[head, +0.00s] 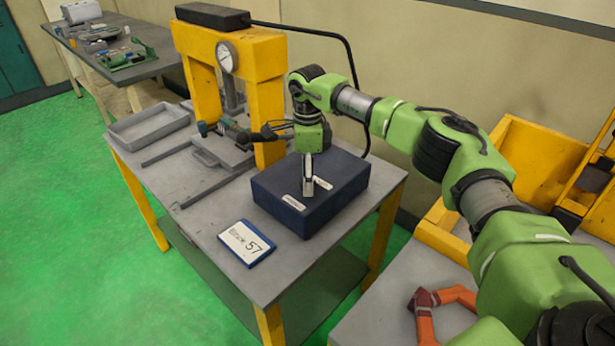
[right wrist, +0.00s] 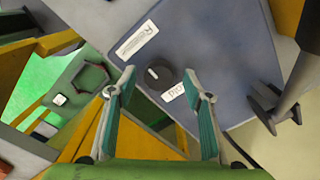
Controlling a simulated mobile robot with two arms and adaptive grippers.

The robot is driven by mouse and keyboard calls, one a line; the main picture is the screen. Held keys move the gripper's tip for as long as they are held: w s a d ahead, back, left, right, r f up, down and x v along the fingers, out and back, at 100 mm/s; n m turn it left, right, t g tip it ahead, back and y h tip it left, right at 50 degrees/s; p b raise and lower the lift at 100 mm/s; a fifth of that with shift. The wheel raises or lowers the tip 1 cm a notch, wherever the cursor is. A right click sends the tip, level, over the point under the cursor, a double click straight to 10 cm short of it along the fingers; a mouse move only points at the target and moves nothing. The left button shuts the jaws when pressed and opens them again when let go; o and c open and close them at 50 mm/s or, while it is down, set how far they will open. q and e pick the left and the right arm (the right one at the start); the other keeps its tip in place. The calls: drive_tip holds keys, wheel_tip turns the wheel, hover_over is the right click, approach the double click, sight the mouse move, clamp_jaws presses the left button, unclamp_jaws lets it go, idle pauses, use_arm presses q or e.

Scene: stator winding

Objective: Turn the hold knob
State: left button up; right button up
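The control box (head: 282,213) is a dark blue block on the front right of the grey table. In the right wrist view the box (right wrist: 215,40) carries a round black knob (right wrist: 158,73) with a white mark. A small white label (right wrist: 172,93) lies next to the knob; I cannot read it surely. My right gripper (head: 308,188) points down over the box top and hides the knob in the head view. In the right wrist view the gripper (right wrist: 159,77) is open and empty, with the knob between its fingertips; whether they touch it is unclear. My left gripper is not in view.
A yellow press frame (head: 267,110) with a gauge (head: 227,57) stands behind left of the box. A grey tray (head: 150,124) is at the left. A black cable (head: 350,60) hangs behind the box.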

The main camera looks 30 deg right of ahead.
wheel_tip(320, 180, up, 12)
idle(0.6)
idle(0.4)
